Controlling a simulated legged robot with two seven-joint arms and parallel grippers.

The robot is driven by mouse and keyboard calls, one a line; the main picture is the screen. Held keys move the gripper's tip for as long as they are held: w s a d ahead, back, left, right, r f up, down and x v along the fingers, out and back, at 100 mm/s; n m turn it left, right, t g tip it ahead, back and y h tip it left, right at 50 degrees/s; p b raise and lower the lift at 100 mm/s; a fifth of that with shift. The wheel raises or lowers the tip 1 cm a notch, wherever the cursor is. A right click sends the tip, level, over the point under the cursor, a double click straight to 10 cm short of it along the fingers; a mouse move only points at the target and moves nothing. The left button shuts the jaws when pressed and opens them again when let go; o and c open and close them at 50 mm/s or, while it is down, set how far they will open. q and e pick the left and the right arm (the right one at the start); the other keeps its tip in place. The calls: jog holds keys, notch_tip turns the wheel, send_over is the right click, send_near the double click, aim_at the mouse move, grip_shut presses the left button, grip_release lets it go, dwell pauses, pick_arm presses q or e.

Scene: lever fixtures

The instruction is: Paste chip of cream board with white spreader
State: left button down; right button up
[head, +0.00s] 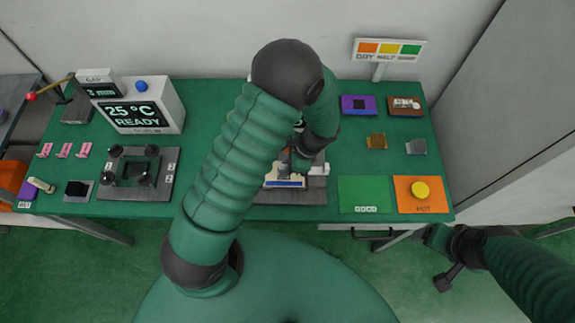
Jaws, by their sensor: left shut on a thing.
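My left arm crosses the middle of the head view, and its gripper (290,164) points down over a grey fixture (290,198) at the table's front. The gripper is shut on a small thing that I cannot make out. Just below it lies a cream and blue piece (285,183), perhaps the cream board; its chip is hidden. A white block (319,169) is beside the gripper. A short whitish stick (41,185) lies at the far left; I cannot tell whether it is the white spreader. My right gripper (440,240) is beyond the table's front right edge, its jaws unclear.
A display box (140,108) reading 25 °C READY stands at the back left. A dark clamp fixture (137,172) and pink pieces (64,150) are left. Purple (346,105) and brown (407,112) boards are back right. Green (362,190) and orange (405,202) pads are front right.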

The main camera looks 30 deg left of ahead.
pick_arm(q)
jog(key=shift+s+a+r, duration=0.1)
jog(key=shift+s+a, duration=0.05)
jog(key=shift+a, duration=0.1)
jog(key=shift+w+d, duration=0.15)
jog(key=shift+w, duration=0.3)
jog(key=shift+w+d, duration=0.2)
jog(key=shift+w, duration=0.15)
jog(key=shift+s+a+p, duration=0.4)
jog(key=shift+s+a, duration=0.1)
jog(key=shift+a, duration=0.2)
jog(key=shift+w+d, duration=0.2)
jog(key=shift+d, duration=0.8)
jog(key=shift+s+a, duration=0.6)
jog(key=shift+a, duration=0.2)
jog(key=shift+w+d+p, duration=0.15)
jog(key=shift+w+p, duration=0.2)
jog(key=shift+p, duration=0.1)
jog(key=shift+w, duration=0.1)
